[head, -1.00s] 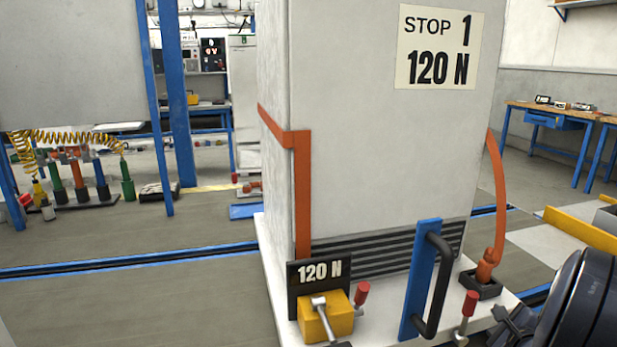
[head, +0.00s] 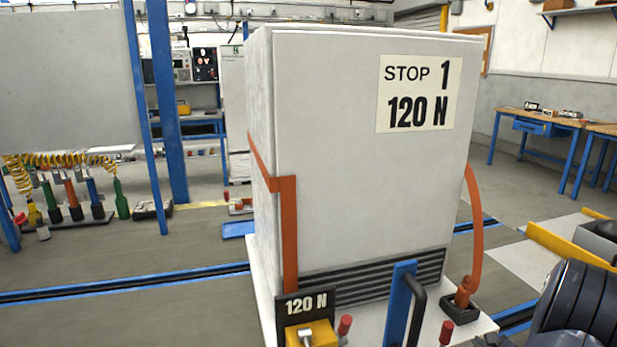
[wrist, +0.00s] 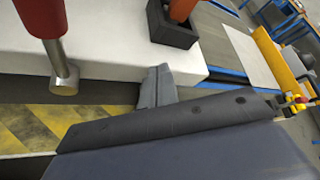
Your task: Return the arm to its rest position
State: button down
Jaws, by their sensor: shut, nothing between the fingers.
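My dark arm (head: 580,310) shows at the bottom right corner of the head view, right of the white cart with the big box. My gripper (wrist: 157,84) shows in the wrist view as grey fingers, shut and empty, beside the edge of the white cart base (wrist: 110,60). The fingers hold nothing. In the head view the gripper is mostly cut off by the bottom edge.
A white box marked STOP 1 120 N (head: 350,180) stands ahead, with a blue bracket and black handle (head: 414,310). A red-handled pin (wrist: 48,40) is close left of my gripper. A yellow rail (head: 570,245) lies right. Open floor lies left.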

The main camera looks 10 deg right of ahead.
jog(key=shift+d+f+m+p, duration=0.3)
jog(key=shift+f+p, duration=0.1)
jog(key=shift+p, duration=0.55)
jog(key=shift+a+b, duration=0.15)
jog(key=shift+b, duration=0.85)
